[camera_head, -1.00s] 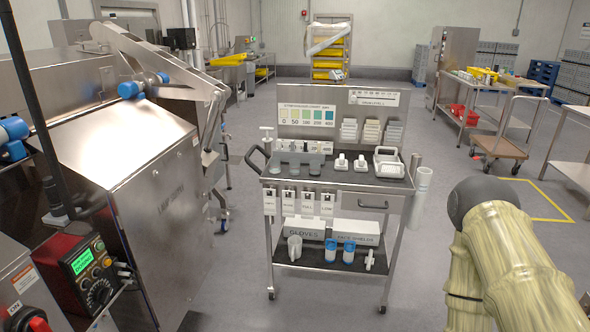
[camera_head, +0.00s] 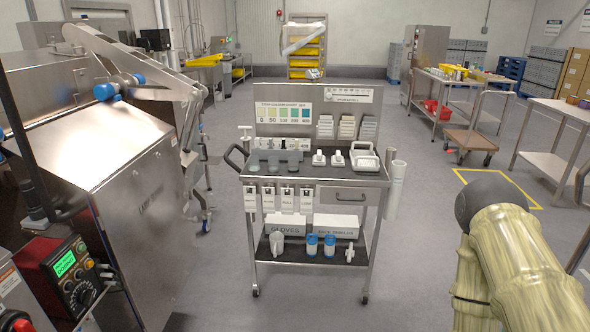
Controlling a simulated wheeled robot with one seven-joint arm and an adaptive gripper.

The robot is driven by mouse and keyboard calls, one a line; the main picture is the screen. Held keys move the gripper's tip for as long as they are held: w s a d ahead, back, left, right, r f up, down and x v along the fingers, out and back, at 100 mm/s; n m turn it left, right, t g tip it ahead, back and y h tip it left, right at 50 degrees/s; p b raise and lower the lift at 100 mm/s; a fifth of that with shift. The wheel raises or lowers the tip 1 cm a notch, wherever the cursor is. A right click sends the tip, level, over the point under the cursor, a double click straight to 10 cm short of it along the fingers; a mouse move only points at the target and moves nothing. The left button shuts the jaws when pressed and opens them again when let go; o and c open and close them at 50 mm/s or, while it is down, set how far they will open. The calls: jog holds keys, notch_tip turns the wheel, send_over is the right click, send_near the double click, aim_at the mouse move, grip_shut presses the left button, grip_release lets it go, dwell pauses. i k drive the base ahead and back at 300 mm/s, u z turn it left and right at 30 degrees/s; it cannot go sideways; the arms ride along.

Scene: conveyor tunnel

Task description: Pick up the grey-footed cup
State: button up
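A steel cart (camera_head: 349,184) stands in the middle of the view. On the left of its dark top shelf sit several small greyish cups (camera_head: 273,161) in a row. They are too small for me to tell which one has a grey foot. Two small white items (camera_head: 319,158) stand to their right, with a white device (camera_head: 364,158) beside them. My arm rises at the lower right, well apart from the cart. My gripper is not in view.
A large steel machine (camera_head: 150,200) with a control box (camera_head: 68,265) fills the left side. The cart's lower shelf holds boxes, a white jug (camera_head: 276,243) and blue-white containers (camera_head: 312,245). A trolley (camera_head: 470,140) stands at the back right. Floor in front is open.

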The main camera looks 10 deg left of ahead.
aim_at(274, 163)
jog(key=z, duration=0.35)
jog(key=k, duration=0.45)
jog(key=z, duration=0.45)
jog(key=i, duration=1.45)
jog(key=u, duration=0.65)
